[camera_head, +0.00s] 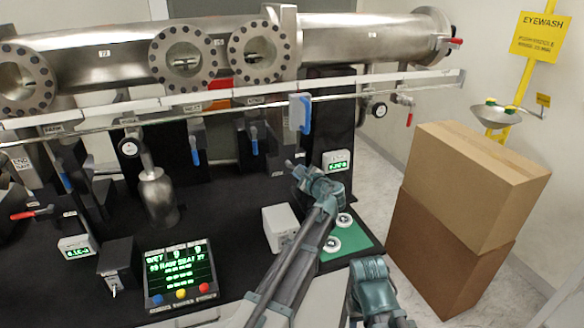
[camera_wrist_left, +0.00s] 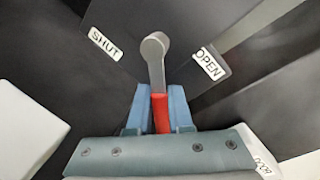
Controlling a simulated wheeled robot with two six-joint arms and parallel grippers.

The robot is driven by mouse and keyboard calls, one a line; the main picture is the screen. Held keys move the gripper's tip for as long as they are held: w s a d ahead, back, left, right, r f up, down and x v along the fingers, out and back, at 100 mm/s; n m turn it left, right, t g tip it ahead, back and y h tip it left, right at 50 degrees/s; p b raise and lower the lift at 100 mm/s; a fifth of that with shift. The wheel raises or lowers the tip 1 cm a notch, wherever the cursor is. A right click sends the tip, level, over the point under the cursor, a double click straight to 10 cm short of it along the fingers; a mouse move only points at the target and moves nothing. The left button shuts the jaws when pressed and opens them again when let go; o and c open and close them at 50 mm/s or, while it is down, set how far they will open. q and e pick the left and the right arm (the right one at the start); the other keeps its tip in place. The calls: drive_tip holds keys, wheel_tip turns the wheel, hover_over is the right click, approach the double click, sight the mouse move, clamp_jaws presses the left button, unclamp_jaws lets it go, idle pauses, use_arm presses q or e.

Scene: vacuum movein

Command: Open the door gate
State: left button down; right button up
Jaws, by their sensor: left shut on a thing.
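The gate lever (camera_wrist_left: 161,115) has a red grip and a grey round pivot in the left wrist view. A SHUT label (camera_wrist_left: 104,42) is at the upper left of the pivot and an OPEN label (camera_wrist_left: 210,63) is at its right. The lever points down in that view, between the two labels' sides. My left gripper (camera_wrist_left: 160,100) is shut on the red grip, with a blue finger on each side. In the head view my left gripper (camera_head: 294,167) is at the black panel, and I cannot make out the lever there. My right gripper (camera_head: 370,270) is low, apart from the panel; its fingers are unclear.
A steel tube (camera_head: 110,55) with round flanged windows runs across the back. A rail (camera_head: 235,105) with a blue-handled part (camera_head: 301,112) lies below it. A green mat (camera_head: 350,240), a white box (camera_head: 281,226) and a lit display (camera_head: 181,272) are nearby. Cardboard boxes (camera_head: 470,185) stand right.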

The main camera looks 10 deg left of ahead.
use_arm(q)
drive_tip(key=r+n+p, duration=0.1)
drive_tip(key=n, duration=0.1)
drive_tip(key=d+r+n+h+p, duration=0.1)
drive_tip(key=n, duration=0.2)
drive_tip(key=w+r+n+t+h+p, duration=0.1)
drive_tip(key=n+p, duration=0.1)
drive_tip(key=shift+d+r+n, duration=0.15)
drive_tip(key=shift+r+n, duration=0.05)
drive_tip(key=shift+n, duration=0.2)
drive_tip(key=shift+w+r, duration=0.1)
drive_tip(key=shift+w, duration=0.1)
idle(0.4)
drive_tip(key=c, duration=0.8)
unclamp_jaws()
drive_tip(key=shift+s+r, duration=0.1)
drive_tip(key=shift+s, duration=0.05)
drive_tip(key=shift+c, duration=0.2)
drive_tip(key=p+v, duration=0.3)
drive_tip(key=v, duration=1)
drive_tip(key=shift+s, duration=0.4)
drive_tip(key=shift+d, duration=0.15)
